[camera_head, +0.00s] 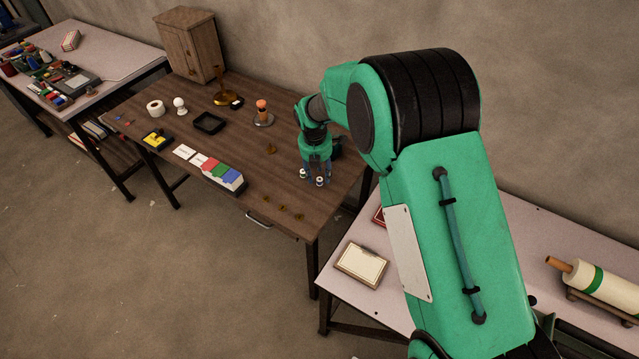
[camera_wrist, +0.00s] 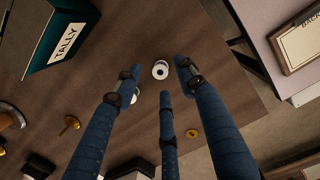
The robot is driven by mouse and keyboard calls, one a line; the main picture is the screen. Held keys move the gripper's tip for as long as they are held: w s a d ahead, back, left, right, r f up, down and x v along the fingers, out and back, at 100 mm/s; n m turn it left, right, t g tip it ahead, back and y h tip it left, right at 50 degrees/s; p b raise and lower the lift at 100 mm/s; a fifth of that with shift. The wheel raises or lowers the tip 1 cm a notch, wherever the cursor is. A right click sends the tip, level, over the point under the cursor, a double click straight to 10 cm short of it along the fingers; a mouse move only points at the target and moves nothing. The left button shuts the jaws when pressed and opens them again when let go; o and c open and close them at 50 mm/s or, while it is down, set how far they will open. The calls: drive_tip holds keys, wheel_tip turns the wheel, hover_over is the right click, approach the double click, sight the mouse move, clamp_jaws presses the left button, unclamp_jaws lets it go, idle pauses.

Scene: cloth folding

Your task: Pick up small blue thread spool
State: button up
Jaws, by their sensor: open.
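In the wrist view a small spool (camera_wrist: 160,70) shows its white round end with a dark centre hole. It sits on the brown wooden table (camera_wrist: 215,75) between the tips of my blue-fingered gripper (camera_wrist: 159,78). The fingers are spread, with a gap around the spool. Another white-ended piece (camera_wrist: 134,96) is partly hidden by the left finger. In the head view my gripper (camera_head: 315,177) is low over the table's right part, with two small white-topped spools (camera_head: 320,182) at its fingertips. I cannot make out the thread colour of either.
Several small brass pieces (camera_head: 283,210) lie near the front edge. A black tray (camera_head: 209,123) and wooden-topped stamp (camera_head: 262,113) stand behind. A pale table with a cream box (camera_head: 361,263) adjoins at right.

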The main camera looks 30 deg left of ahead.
sight(320, 182)
drive_tip(key=shift+w+f, duration=0.15)
drive_tip(key=shift+f, duration=1.05)
drive_tip(key=shift+c, duration=0.5)
drive_tip(key=c, duration=0.7)
